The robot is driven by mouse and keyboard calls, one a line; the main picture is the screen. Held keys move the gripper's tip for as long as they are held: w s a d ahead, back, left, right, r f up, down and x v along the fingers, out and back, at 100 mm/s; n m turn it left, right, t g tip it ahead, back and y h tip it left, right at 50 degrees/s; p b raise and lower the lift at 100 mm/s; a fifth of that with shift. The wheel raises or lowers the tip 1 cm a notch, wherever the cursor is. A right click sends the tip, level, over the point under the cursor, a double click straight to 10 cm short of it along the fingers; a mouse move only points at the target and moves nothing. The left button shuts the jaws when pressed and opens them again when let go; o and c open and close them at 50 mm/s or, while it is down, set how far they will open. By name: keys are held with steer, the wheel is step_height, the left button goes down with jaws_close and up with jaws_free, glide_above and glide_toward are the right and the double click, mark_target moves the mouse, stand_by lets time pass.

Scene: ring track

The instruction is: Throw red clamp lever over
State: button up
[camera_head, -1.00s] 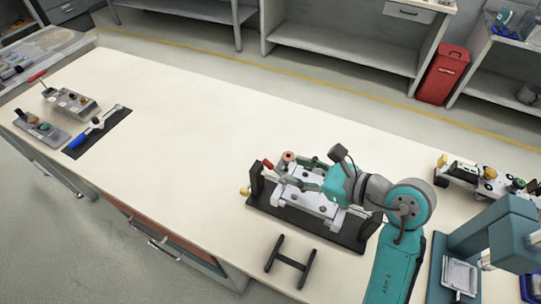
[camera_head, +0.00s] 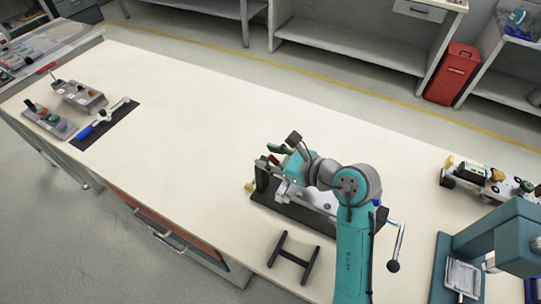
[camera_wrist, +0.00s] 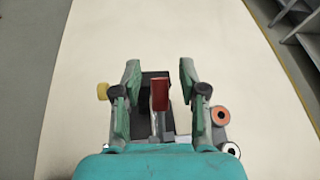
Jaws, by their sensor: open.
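The red clamp lever (camera_wrist: 160,94) stands up from the clamp fixture in the wrist view, between the two green fingers of my gripper (camera_wrist: 159,80). Gaps show on both sides of it, so the fingers are apart from it. In the head view my gripper (camera_head: 269,156) is over the left end of the fixture, whose black base (camera_head: 297,213) lies on the bench. My arm and fingers hide most of the fixture there, and the lever is hard to make out.
A yellow knob (camera_wrist: 102,91) and an orange-topped cylinder (camera_wrist: 220,115) flank my fingers. A black H-shaped stand (camera_head: 293,258) is in front of the fixture. A teal press (camera_head: 500,235) stands at the right. The bench's middle (camera_head: 190,120) is clear.

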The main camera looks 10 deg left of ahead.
mark_target(274, 158)
jaws_close()
steer(key=shift+s+d+r+t+y, duration=0.1)
steer(key=shift+d+r+t+y, duration=0.2)
steer(key=shift+y, duration=0.35)
steer(key=shift+s+d+r+t+y, duration=0.1)
steer(key=shift+d+r+t+y, duration=0.15)
steer(key=shift+y, duration=0.4)
steer(key=shift+a, duration=0.1)
jaws_free()
step_height(274, 158, up, 10)
